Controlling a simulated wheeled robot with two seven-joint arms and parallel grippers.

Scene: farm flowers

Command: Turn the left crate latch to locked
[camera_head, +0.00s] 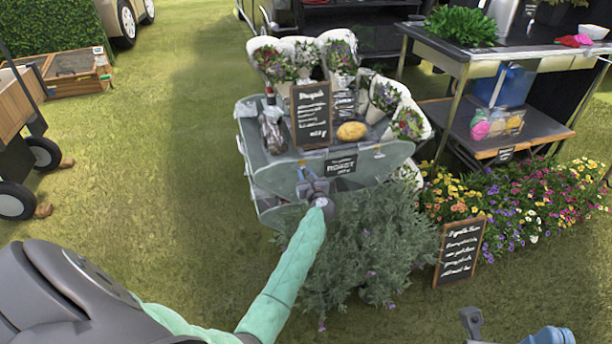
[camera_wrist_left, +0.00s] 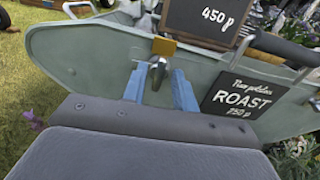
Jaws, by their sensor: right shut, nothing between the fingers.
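The grey-green metal crate (camera_head: 268,178) stands in the middle of the head view and fills the top of the left wrist view (camera_wrist_left: 85,50). Its left latch, a metal lever (camera_wrist_left: 158,72) under a brass-coloured plate (camera_wrist_left: 164,46), is on the crate's front. My left gripper (camera_head: 312,186) is at this latch. In the wrist view its two blue fingers (camera_wrist_left: 160,88) are apart, one on each side of the lever, with a gap visible. I cannot tell whether either finger touches it. My right gripper (camera_head: 471,318) is low at the right, shut and empty, away from the crate.
A chalkboard (camera_head: 311,114), a yellow gourd (camera_head: 351,131) and wrapped bouquets (camera_head: 340,55) stand on the crate stand. A small sign (camera_head: 340,165) hangs right of the left latch. A leafy bush (camera_head: 375,235) grows below. A table (camera_head: 470,55) is at right; grass is open at left.

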